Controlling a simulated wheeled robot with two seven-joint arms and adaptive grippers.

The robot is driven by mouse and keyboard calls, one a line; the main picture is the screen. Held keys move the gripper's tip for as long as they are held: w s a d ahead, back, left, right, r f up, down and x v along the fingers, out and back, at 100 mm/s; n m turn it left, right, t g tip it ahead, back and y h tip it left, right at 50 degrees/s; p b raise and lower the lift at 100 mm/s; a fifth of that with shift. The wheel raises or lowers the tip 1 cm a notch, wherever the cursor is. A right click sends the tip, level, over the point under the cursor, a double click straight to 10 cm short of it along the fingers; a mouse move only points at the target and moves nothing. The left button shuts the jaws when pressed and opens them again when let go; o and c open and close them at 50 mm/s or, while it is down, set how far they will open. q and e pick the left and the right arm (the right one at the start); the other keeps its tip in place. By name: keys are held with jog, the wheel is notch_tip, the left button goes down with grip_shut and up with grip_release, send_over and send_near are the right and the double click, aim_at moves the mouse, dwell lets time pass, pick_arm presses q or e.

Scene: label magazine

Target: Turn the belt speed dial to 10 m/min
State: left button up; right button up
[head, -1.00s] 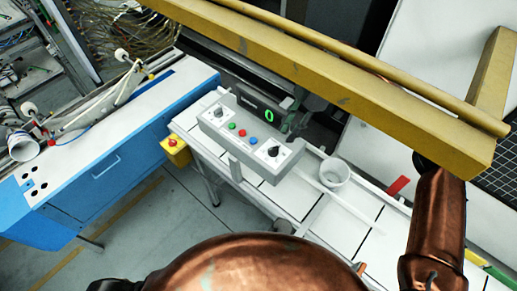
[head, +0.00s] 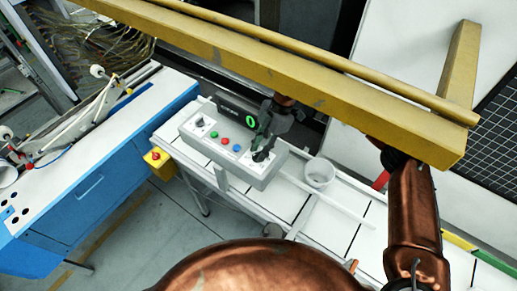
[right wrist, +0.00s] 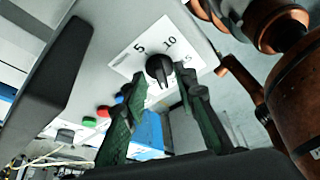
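The grey control box (head: 205,150) stands on the white table. Its right-hand black dial (right wrist: 158,68) shows in the right wrist view on a white plate marked 5, 10 and 15. I cannot tell for certain which mark the dial points at. My right gripper (head: 262,147) is over the right end of the box at this dial. In the right wrist view the right gripper's (right wrist: 165,105) two green-padded fingers are apart, one on each side below the dial, with no clear contact. The display (head: 250,121) reads a green 0. My left gripper is not in view.
Another dial (head: 199,122) and green, red and blue buttons (head: 223,142) sit left on the box. A white cup (head: 319,172) stands to the right. A yellow beam (head: 300,75) crosses above. A yellow box with a red button (head: 157,160) is at left.

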grip_shut()
jog(key=shift+r, duration=0.1)
dwell(0.4)
